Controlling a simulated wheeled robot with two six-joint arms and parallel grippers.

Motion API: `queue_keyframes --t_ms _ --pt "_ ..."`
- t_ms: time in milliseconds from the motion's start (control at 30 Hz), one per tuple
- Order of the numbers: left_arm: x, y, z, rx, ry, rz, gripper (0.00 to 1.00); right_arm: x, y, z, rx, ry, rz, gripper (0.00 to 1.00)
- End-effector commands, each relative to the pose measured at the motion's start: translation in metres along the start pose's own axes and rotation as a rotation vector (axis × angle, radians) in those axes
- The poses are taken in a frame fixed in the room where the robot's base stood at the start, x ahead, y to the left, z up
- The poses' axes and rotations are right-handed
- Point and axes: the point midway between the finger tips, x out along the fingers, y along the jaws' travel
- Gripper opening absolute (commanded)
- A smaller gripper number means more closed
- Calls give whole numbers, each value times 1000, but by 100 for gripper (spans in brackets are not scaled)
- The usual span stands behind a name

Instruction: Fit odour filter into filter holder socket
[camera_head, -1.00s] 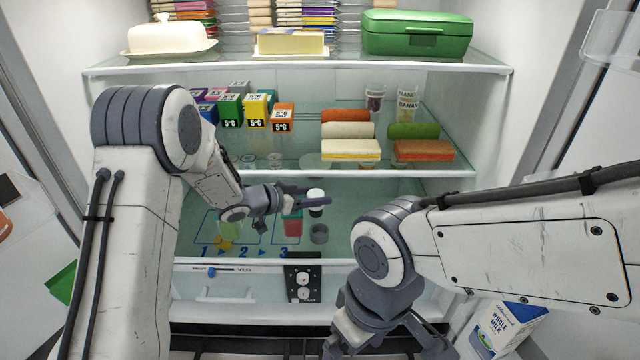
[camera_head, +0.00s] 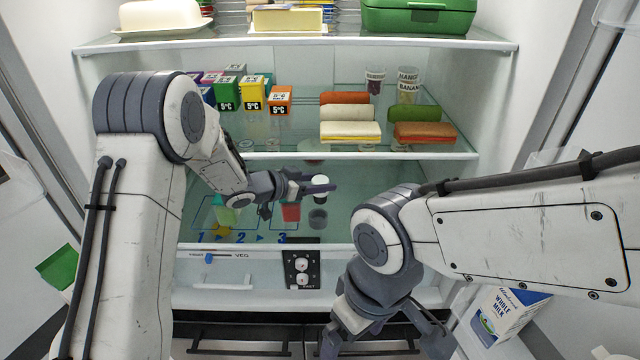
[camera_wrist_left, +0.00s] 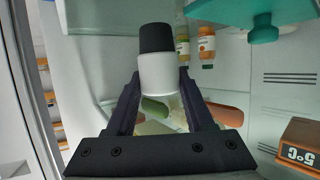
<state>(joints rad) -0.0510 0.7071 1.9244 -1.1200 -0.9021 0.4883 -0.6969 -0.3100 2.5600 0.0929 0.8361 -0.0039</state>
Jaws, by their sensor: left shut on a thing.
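The odour filter (camera_head: 320,188), a small cylinder with a black part and a white part, is in my left gripper (camera_head: 312,187). It also shows in the left wrist view (camera_wrist_left: 164,72), where the left gripper (camera_wrist_left: 160,88) is shut on its white part. The filter holder socket (camera_head: 318,219) looks like a small round grey cup on the lower level of the fridge. The filter hangs above the socket, apart from it, in the head view. The socket is not clear in the left wrist view. My right gripper (camera_head: 390,338) is open and empty in front of the fridge.
A glass shelf (camera_head: 290,155) with coloured boxes and rolled items is above my left gripper. A red block (camera_head: 291,212) stands left of the socket. A black panel with white knobs (camera_head: 301,268) is on the front edge below. A milk carton (camera_head: 502,316) is at the right.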

Motion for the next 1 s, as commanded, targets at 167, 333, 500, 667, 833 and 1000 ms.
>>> queue_keyframes --t_ms 167,333,500,667,833,1000 --pt "7 -1 24 -4 -4 -1 0 21 2 1 3 0 0 100" --pt "11 0 34 -5 -6 -1 0 29 2 2 5 0 0 100" --pt "12 0 35 -5 -7 -1 0 30 2 2 5 0 0 100" --pt "12 0 35 -5 -8 0 0 29 2 2 5 0 0 100" --pt "12 0 35 -5 -9 0 0 29 2 2 5 0 0 100" --pt "11 1 36 -9 -7 -9 0 30 2 2 5 0 0 100"
